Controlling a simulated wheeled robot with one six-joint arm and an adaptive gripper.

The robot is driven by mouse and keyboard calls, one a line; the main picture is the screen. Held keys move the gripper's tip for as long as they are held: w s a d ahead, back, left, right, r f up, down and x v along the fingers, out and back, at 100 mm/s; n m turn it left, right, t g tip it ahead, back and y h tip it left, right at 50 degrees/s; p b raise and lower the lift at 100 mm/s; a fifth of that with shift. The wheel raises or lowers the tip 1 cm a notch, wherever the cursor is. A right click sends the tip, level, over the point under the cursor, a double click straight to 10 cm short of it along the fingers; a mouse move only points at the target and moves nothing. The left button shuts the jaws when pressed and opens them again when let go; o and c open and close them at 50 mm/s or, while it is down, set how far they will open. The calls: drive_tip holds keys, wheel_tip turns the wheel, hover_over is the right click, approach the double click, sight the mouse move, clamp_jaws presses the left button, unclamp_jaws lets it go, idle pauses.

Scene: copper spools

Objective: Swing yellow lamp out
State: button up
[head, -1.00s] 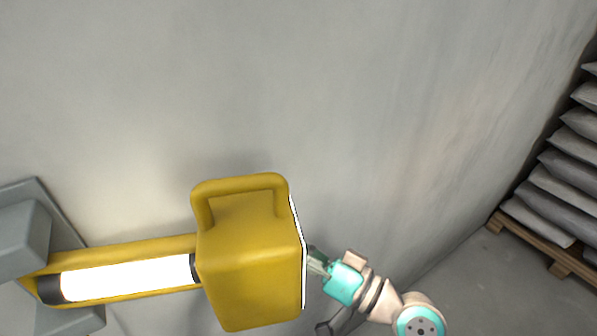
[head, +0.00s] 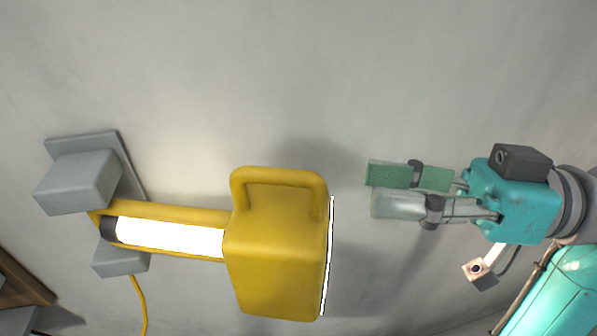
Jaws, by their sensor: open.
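The yellow lamp (head: 275,265) is in the middle of the head view. It has a boxy head with a loop handle on top and a white lit strip down its right edge. Its yellow arm holds a glowing white tube (head: 170,236) and runs left to a grey wall bracket (head: 80,183). My gripper (head: 370,188) is to the right of the lamp head, its green and pale finger pads pointing left towards it. It is open, with nothing seen between the pads. A gap shows between the fingertips and the lamp head; their distance in depth is hard to tell.
A grey wall (head: 300,80) fills the background. A yellow cable (head: 138,300) hangs below the bracket. A brown wooden edge (head: 22,280) shows at the lower left. The space above the lamp and gripper looks clear.

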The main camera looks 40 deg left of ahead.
sight(304, 180)
drive_tip(key=x, duration=1)
drive_tip(key=shift+s+a+r, duration=0.1)
drive_tip(key=shift+s+a, duration=0.05)
drive_tip(key=shift+s, duration=0.2)
drive_tip(key=shift+c, duration=0.2)
clamp_jaws()
